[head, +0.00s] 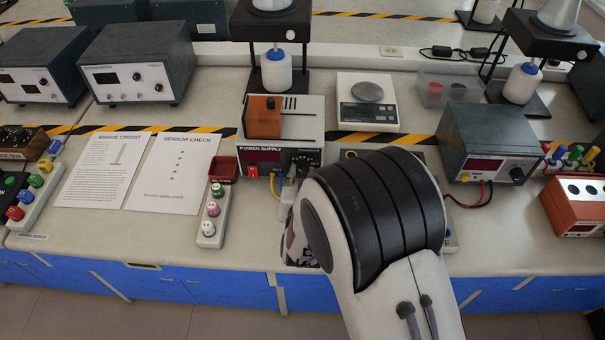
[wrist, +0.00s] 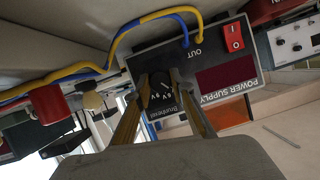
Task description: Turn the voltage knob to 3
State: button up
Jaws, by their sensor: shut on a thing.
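The power supply (head: 262,150) stands on the bench in the head view, with a red switch and dark display on its front. In the wrist view the power supply (wrist: 240,107) appears turned over. The black voltage knob (wrist: 161,84) is on its front panel, with small white marks around and below it. My gripper (wrist: 162,88) is shut on the knob, one finger on each side. The marks are too small to read, so I cannot tell the knob's setting.
Yellow and blue cables (wrist: 112,50) run from the output close to the fingers. A strip with several coloured buttons (head: 210,217) and a small red tray (head: 223,169) lie left of my arm. A scale (head: 367,102) stands behind. Paper sheets (head: 172,172) lie further left.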

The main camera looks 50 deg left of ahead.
dwell(0.4)
jog(key=o, duration=1.1)
jog(key=shift+s, duration=0.1)
jog(key=v, duration=1.1)
jog(key=shift+s+d+r, duration=0.25)
jog(key=shift+s, duration=0.05)
